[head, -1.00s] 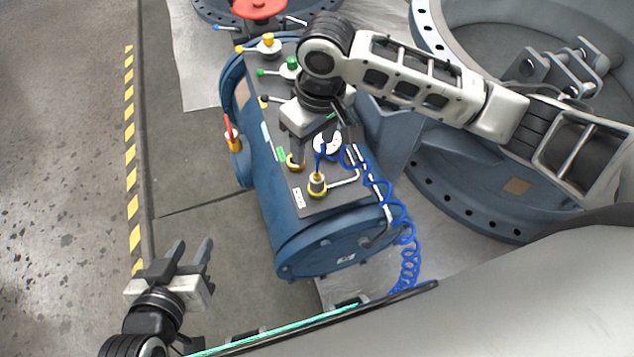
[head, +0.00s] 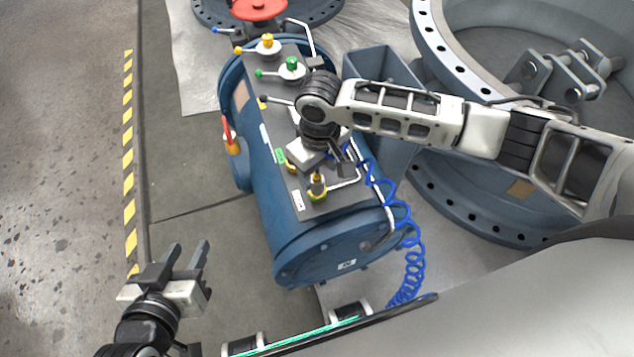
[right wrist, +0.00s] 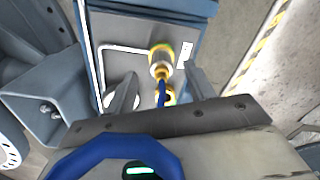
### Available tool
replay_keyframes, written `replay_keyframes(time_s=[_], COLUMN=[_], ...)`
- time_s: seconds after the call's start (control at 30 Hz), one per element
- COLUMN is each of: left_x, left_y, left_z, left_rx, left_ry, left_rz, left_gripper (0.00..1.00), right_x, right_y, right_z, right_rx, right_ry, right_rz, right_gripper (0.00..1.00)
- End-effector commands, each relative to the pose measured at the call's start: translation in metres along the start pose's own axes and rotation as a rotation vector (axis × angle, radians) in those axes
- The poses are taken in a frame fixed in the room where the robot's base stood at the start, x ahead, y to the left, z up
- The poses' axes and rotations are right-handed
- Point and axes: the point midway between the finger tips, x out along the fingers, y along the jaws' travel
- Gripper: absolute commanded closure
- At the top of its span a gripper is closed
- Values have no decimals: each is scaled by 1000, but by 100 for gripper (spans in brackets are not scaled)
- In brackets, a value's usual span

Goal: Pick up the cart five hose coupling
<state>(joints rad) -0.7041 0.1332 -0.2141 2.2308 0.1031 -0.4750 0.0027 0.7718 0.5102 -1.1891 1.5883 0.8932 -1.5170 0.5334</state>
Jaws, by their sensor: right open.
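The hose coupling, a brass-yellow and silver fitting (head: 317,189), stands at the near end of the blue cart's dark top panel. In the right wrist view the coupling (right wrist: 161,62) shows just ahead of the fingertips, roughly between their lines, with a blue hose running from it toward the camera. My right gripper (head: 331,172) is open just above and behind the coupling in the head view, and its body hides part of the panel. Its two fingers are apart in the right wrist view (right wrist: 162,75), with nothing visibly gripped. My left gripper (head: 187,249) is open and empty at the lower left, away from the cart.
The blue cylindrical cart (head: 285,232) carries several coloured valves and levers, including a green-topped valve (head: 292,64). A coiled blue hose (head: 411,265) hangs at its right side. Large flanged valve bodies (head: 470,205) stand to the right. Open floor (head: 70,200) lies at the left.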

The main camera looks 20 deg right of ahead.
Motion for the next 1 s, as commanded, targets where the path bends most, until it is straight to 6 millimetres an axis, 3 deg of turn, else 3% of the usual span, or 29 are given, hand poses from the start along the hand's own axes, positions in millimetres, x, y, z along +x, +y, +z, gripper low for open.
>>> replay_keyframes(time_s=[0.2, 0.5, 0.67, 0.7, 1.0], left_x=[3, 1, 1, 1, 1], left_y=[0, 1, 1, 1, 1], left_z=[7, 2, 2, 2, 5], left_rx=[6, 9, 9, 9, 8], left_ry=[1, 12, 11, 11, 3], left_rz=[2, 5, 5, 5, 5], left_gripper=[64, 64, 64, 64, 64], right_x=[32, 36, 36, 36, 34], right_y=[-1, -1, -1, -1, -1], right_z=[-5, -5, -5, -5, -5], right_rx=[0, -1, -1, -1, -1], right_ry=[-1, 1, 1, 0, 2], right_rz=[2, 1, 1, 1, 1], right_gripper=[46, 46, 88, 92, 92])
